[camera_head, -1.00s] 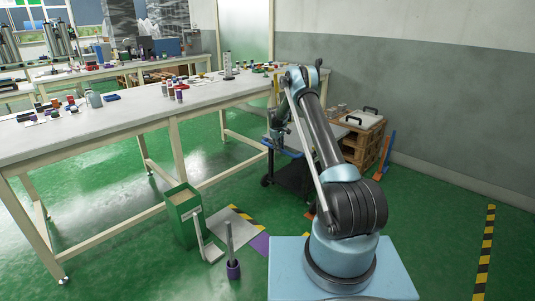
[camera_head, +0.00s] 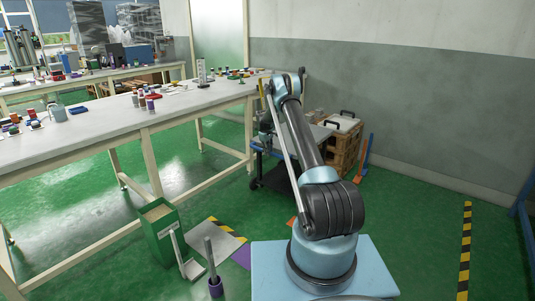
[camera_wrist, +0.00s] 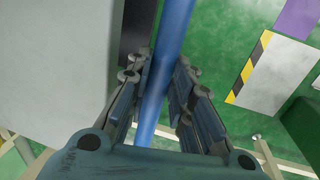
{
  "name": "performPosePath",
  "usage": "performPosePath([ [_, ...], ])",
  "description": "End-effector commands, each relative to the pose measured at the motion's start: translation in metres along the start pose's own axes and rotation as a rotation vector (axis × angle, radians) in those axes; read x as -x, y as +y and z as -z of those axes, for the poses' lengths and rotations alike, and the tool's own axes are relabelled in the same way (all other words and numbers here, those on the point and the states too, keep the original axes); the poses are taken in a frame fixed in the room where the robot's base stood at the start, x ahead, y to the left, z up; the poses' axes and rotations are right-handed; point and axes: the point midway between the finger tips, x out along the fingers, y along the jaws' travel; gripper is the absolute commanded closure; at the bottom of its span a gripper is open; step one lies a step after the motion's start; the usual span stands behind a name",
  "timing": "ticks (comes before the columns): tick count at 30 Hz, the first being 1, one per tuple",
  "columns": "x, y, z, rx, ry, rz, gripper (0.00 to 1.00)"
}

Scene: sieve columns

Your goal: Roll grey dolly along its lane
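The dolly (camera_head: 278,180) stands on the green floor past the right end of the long table in the head view. It has a dark low deck, black wheels and a blue frame. Its near side is partly hidden behind my arm. My gripper (camera_wrist: 163,75) is at a blue bar (camera_wrist: 172,30), which looks like the dolly's handle. The bar runs between the two fingers, and the pads appear to press it from both sides. In the head view my gripper is small and hard to make out beside the dolly.
A wooden crate stack (camera_head: 343,150) stands behind the dolly by the wall. The long table (camera_head: 110,125) runs on the left. A green bin (camera_head: 160,232) and a purple-based post (camera_head: 215,285) stand left of my base. The floor on the right is clear up to a yellow-black stripe (camera_head: 465,250).

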Motion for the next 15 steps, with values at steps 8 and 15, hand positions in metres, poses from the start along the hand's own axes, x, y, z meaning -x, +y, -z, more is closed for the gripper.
performPosePath([
  [8, -0.0002, 0.0066, -0.0019, -0.004, 0.001, -0.010, 0.59],
  [15, 0.0090, 0.0046, -0.0006, -0.003, 0.002, -0.008, 0.59],
])
